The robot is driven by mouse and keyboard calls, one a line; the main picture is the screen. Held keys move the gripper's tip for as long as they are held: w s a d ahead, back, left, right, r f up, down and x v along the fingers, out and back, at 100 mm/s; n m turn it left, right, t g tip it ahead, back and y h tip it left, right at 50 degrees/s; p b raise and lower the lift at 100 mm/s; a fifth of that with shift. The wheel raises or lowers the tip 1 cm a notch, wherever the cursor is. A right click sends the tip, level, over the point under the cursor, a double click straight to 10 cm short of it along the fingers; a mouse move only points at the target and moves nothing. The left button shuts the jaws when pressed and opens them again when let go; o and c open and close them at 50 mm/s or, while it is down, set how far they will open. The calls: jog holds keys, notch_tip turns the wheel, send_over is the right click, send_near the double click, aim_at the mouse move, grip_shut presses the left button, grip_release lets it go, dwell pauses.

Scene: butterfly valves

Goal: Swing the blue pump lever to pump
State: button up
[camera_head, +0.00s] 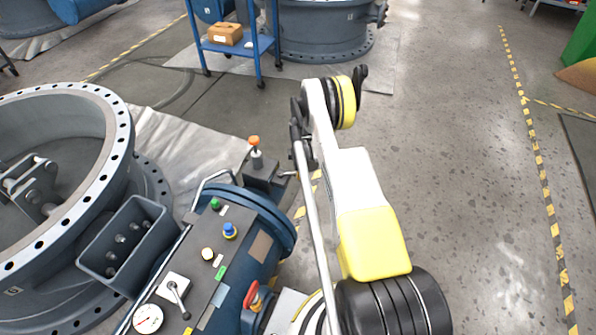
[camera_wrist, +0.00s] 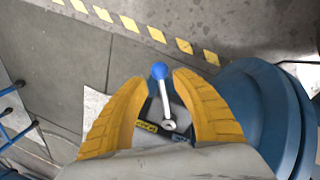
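The blue pump lever is in the wrist view, with a round blue knob (camera_wrist: 159,69) on a slim silver rod (camera_wrist: 164,100). The rod's lower end meets a silver hub (camera_wrist: 169,125) on a dark plate with a yellow-and-black label (camera_wrist: 148,127). My gripper (camera_wrist: 160,78) is open, with one yellow finger on each side of the rod and the knob between the fingertips. I see gaps on both sides. In the head view I cannot make out the blue-knobbed lever or my fingers clearly; my arm covers part of that area.
In the head view, a control panel (camera_head: 210,262) with buttons and a gauge (camera_head: 148,318) stands left of my arm. An orange-topped control (camera_head: 254,143) rises beyond it. A large flanged valve (camera_head: 110,125) fills the left. A blue cart (camera_head: 238,46) stands behind. The floor (camera_head: 450,150) at right is clear.

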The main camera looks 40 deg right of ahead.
jog(key=shift+a, duration=0.15)
jog(key=shift+r, duration=0.25)
notch_tip(320, 180, up, 11)
jog(key=s+a, duration=0.1)
jog(key=s, duration=0.1)
jog(key=shift+r, duration=0.2)
